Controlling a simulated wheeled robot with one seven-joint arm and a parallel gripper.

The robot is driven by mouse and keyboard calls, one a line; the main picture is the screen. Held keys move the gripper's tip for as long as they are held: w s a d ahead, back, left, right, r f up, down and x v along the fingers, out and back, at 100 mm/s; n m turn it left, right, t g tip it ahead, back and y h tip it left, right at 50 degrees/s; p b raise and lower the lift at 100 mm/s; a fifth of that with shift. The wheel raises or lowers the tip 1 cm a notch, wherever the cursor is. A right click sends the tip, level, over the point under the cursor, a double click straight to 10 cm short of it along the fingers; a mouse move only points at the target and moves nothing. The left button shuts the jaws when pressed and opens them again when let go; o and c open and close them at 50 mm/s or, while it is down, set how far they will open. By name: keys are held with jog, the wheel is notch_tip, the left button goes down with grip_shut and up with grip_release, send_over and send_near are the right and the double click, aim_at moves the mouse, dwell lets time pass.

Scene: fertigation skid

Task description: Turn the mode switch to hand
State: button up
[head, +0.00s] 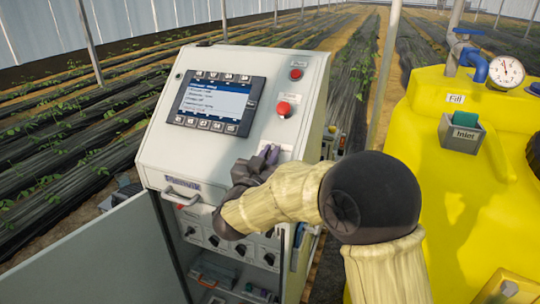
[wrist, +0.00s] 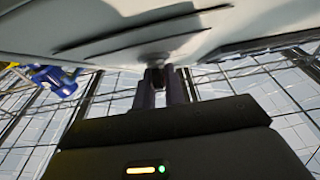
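The mode switch (wrist: 157,76) shows in the wrist view as a small dark knob on a round grey base on the cabinet's sloped face. My gripper (wrist: 162,88) has its two dark fingers on either side of the knob, with little or no gap seen; it looks shut on it. In the head view my gripper (head: 269,155) is at the lower right of the control panel (head: 160,150), at a pale label plate. The switch is hidden there behind my fingers, and I cannot read its position or labels.
A screen with buttons (head: 217,103) is at the panel's upper left. A red mushroom button (head: 284,108) and a smaller red button (head: 296,74) are above my gripper. The cabinet door (head: 110,255) hangs open below. A yellow tank (head: 430,125) stands right, beyond my arm.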

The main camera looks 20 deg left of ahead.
jog(key=o, duration=0.3)
jog(key=b+v, duration=0.4)
jog(key=v, duration=1.3)
jog(key=shift+s+b, duration=0.15)
jog(key=shift+b, duration=0.15)
jog(key=shift+d+r, duration=0.1)
